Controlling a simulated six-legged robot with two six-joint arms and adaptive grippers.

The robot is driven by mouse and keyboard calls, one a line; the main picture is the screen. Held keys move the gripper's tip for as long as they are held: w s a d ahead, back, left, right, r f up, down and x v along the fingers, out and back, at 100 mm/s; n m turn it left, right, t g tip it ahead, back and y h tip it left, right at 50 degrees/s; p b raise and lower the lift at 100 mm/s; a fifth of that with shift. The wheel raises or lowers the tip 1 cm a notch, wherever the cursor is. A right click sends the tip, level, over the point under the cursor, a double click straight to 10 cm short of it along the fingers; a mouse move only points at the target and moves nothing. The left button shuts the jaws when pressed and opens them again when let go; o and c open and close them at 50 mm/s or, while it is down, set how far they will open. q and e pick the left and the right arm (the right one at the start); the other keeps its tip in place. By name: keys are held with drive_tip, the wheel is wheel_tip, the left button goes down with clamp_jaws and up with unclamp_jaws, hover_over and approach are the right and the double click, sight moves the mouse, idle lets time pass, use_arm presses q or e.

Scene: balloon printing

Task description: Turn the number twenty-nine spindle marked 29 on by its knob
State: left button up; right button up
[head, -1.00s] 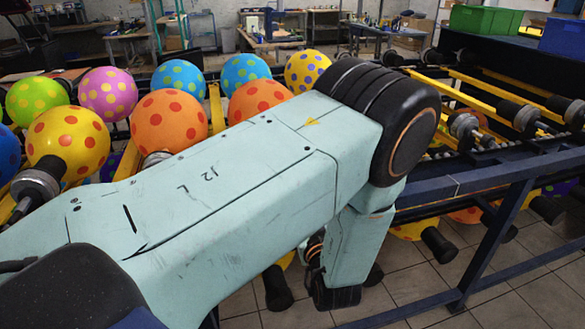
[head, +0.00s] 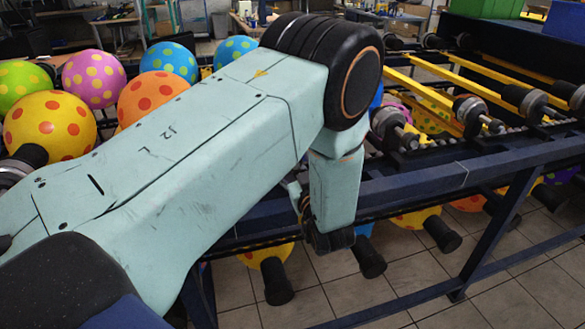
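Bare spindles stand in a row on the rack at the right of the head view: one (head: 388,121) beside my arm's elbow, one (head: 470,112) in the middle, and one (head: 528,99) further right. Each has a grey metal collar on a black body. I cannot read a 29 on any of them, and no knob can be told apart for certain. My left arm crosses the picture from the left and bends down at a large black joint in front of the rack. Its gripper is not clearly visible; the arm hides some balloons and spindles. My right gripper is not in view.
Spotted balloons, such as a yellow one (head: 50,126) and a pink one (head: 93,76), sit on the rack at left. A dark blue frame rail (head: 430,190) runs along the front, with more balloons below. Green (head: 487,8) and blue (head: 566,22) crates stand at the back right.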

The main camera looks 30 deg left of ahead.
use_arm(q)
drive_tip(key=shift+r, duration=0.25)
drive_tip(key=shift+s+d+r, duration=0.1)
drive_tip(key=shift+d+r, duration=0.05)
drive_tip(key=shift+r, duration=0.1)
drive_tip(key=shift+w+a+f, duration=0.2)
drive_tip(key=shift+a+f, duration=0.1)
drive_tip(key=shift+a, duration=0.1)
drive_tip(key=shift+c, duration=0.2)
drive_tip(key=shift+w, duration=0.1)
drive_tip(key=shift+c, duration=0.9)
drive_tip(key=shift+s+d+r, duration=0.2)
drive_tip(key=shift+d, duration=0.05)
drive_tip(key=c, duration=0.4)
drive_tip(key=shift+a, duration=0.1)
drive_tip(key=c, duration=0.3)
drive_tip(key=shift+c, duration=1.1)
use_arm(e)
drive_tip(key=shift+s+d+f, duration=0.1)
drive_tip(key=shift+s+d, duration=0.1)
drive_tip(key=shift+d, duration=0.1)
use_arm(q)
drive_tip(key=shift+m, duration=0.3)
